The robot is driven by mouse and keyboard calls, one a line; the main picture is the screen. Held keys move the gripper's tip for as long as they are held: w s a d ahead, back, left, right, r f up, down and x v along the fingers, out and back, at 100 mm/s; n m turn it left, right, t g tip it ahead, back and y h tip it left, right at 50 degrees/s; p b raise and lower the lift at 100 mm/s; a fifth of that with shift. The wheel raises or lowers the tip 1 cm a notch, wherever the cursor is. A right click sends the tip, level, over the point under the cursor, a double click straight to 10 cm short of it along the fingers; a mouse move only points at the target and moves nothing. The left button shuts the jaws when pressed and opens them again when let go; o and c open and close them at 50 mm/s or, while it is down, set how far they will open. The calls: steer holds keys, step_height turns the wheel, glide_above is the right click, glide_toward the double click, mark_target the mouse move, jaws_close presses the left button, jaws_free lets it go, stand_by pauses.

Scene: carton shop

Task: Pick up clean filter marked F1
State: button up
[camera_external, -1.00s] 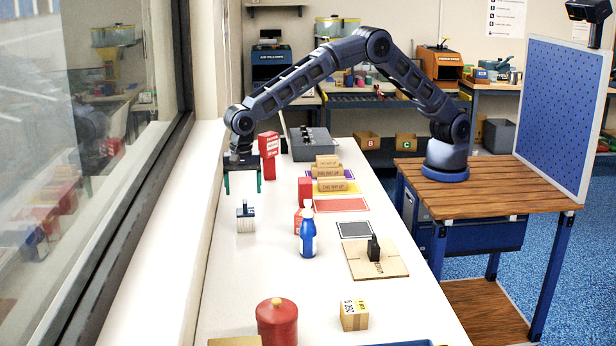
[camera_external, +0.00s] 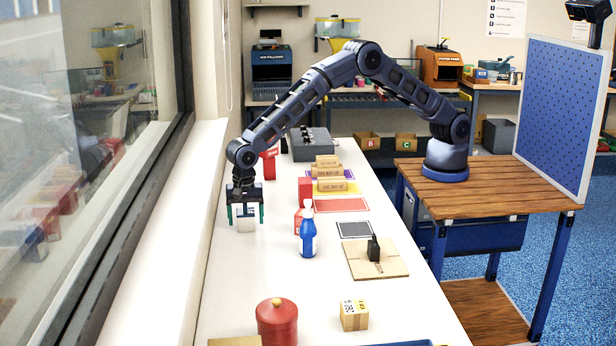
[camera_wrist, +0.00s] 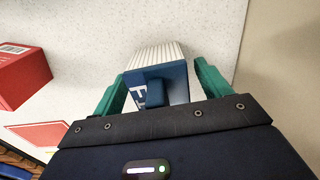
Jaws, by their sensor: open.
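The filter (camera_external: 246,224) stands on the white counter near the window side. It is a white pleated block with a dark blue end; in the wrist view the filter (camera_wrist: 158,58) shows white pleats, a blue face with part of a white letter, and a blue tab. The full marking is hidden. My gripper (camera_external: 246,217) is over the filter, with its green fingers on either side of it. In the wrist view my gripper (camera_wrist: 155,85) is open, the filter between the fingers, with a gap visible at least on the left.
A blue bottle (camera_external: 308,236) stands to the right of the filter. A red box (camera_external: 269,163) stands behind my gripper, and a red canister (camera_external: 277,322) stands in front. A wooden board with a black part (camera_external: 377,262) lies farther right. The counter just in front of the filter is clear.

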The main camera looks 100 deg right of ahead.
steer(key=shift+c, duration=0.3)
steer(key=c, duration=1)
